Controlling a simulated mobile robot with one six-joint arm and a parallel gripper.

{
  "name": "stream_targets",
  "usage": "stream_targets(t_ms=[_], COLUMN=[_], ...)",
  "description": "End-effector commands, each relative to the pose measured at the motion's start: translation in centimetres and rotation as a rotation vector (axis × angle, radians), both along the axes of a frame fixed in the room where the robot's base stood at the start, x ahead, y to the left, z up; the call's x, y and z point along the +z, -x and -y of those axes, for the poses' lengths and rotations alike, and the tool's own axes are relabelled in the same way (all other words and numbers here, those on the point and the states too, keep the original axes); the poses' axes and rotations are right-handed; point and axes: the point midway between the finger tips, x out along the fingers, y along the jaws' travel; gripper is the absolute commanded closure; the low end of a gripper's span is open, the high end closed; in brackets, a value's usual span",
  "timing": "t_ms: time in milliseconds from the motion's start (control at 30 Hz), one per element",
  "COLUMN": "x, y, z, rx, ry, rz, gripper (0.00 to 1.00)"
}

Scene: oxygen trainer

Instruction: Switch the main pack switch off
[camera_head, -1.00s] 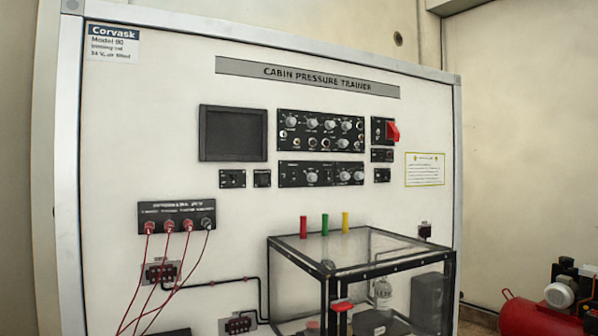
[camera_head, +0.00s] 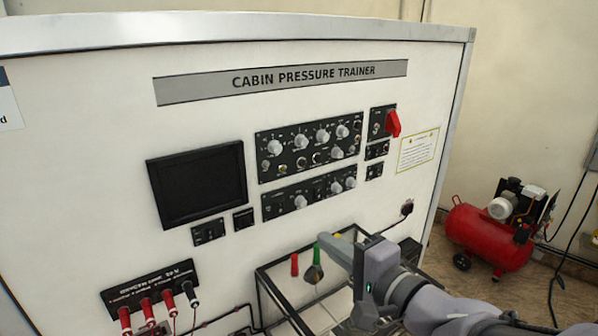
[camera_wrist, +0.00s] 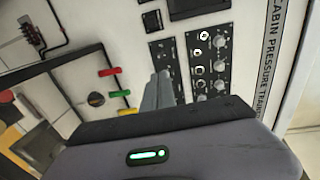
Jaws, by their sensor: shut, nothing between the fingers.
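A small black panel (camera_head: 381,122) with a red switch guard or lever (camera_head: 393,124) sits at the upper right of the trainer's white face in the head view. Its lettering is too small to read, so I cannot tell whether it is the main pack switch. My gripper (camera_head: 325,241) is shut and empty, low in front of the face, below and left of the red guard and apart from it. Its grey fingers (camera_wrist: 158,88) also show in the wrist view, with the knob panels (camera_wrist: 208,60) beyond them. The red guard is not visible in the wrist view.
Black knob panels (camera_head: 310,145) and a dark screen (camera_head: 198,184) lie left of the guard. A red compressor (camera_head: 476,233) stands on the floor at right.

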Motion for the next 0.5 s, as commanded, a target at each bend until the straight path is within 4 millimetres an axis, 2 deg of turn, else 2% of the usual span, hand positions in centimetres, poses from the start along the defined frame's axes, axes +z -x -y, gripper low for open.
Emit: stream_targets(t_ms=[300,367,500], x=[-0.2,-0.1,-0.5], y=[-0.2,-0.7,-2.9], z=[-0.2,-0.6,-2.2], rx=[0.002,0.004,0.006], ry=[0.000,-0.001,-0.001], rz=[-0.002,-0.002,-0.004], gripper=[1.00,1.00,1.00])
